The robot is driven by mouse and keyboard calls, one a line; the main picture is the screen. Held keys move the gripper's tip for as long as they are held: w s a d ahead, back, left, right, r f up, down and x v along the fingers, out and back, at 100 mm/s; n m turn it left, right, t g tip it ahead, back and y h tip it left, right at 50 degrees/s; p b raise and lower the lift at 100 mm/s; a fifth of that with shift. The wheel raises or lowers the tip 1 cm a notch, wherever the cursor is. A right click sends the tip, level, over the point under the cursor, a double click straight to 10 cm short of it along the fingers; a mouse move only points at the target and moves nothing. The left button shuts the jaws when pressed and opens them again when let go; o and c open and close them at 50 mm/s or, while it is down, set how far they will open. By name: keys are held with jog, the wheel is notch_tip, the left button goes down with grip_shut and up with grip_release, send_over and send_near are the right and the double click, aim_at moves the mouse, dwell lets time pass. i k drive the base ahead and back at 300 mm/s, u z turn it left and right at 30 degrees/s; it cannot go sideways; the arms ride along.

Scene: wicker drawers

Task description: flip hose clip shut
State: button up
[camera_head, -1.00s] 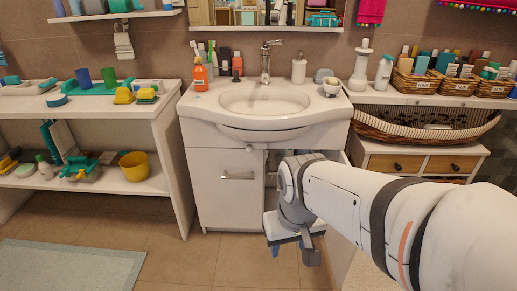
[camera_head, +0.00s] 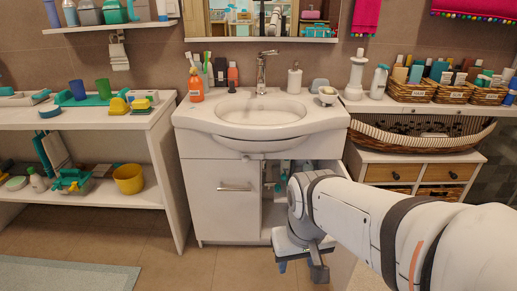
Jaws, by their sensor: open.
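No hose clip can be made out in the head view. The vanity cabinet (camera_head: 222,205) stands under the sink, and its right side is open. Inside the open part (camera_head: 275,175) I see small teal and white shapes, too small to tell apart. My gripper (camera_head: 300,266) hangs low in front of the open cabinet, pointing down, with its fingers apart and nothing seen between them. My arm covers the lower right part of the cabinet opening.
The sink (camera_head: 262,110) is above, with an orange soap bottle (camera_head: 195,86) on its left. A white shelf unit (camera_head: 160,180) stands left, holding a yellow bucket (camera_head: 129,179). Wicker baskets (camera_head: 410,91) and wooden drawers (camera_head: 393,172) are on the right. The floor before the cabinet is clear.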

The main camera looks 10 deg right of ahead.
aim_at(283, 177)
jog(key=z, duration=2.55)
jog(key=k, duration=0.75)
jog(key=u, duration=1.1)
jog(key=i, duration=1)
